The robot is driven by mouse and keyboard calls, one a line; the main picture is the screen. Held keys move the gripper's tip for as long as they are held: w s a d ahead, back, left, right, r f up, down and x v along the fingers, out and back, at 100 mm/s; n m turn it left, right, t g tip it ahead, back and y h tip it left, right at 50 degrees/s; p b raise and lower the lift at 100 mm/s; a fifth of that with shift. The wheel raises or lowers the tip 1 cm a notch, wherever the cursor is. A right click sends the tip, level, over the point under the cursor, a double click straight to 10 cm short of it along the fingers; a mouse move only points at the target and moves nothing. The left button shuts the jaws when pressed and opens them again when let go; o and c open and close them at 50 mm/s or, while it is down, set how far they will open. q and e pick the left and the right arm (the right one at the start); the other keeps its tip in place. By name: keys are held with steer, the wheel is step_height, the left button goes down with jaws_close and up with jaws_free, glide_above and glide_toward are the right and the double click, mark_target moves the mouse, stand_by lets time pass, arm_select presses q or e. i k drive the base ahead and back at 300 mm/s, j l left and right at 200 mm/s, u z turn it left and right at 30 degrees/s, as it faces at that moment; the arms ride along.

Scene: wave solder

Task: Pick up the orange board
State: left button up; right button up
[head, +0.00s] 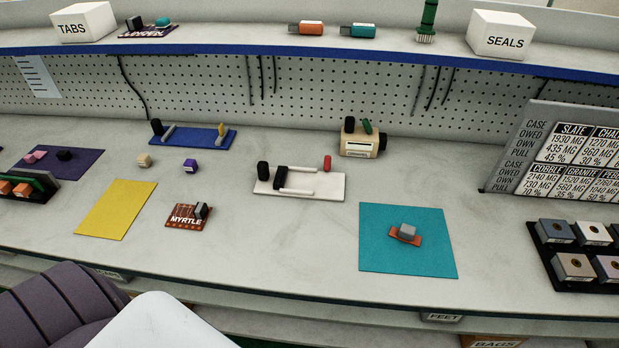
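A small orange board (405,238) lies flat on the teal mat (380,258) at the right of the bench, with a grey block (407,230) on top of it. A reddish-brown board labelled MYRTLE (183,221) lies on the bare bench left of centre, with a dark upright part on it. Neither of my grippers is in view, and nothing is seen touching either board.
A yellow mat (117,209) lies left of the MYRTLE board. A white fixture (320,188) stands behind the gap between the boards. A dark tray of blocks (550,263) and a grey sign (545,120) are at right. The front middle bench is clear.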

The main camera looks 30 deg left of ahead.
mark_target(184, 215)
steer(key=k+u, duration=0.15)
steer(key=u, duration=1.65)
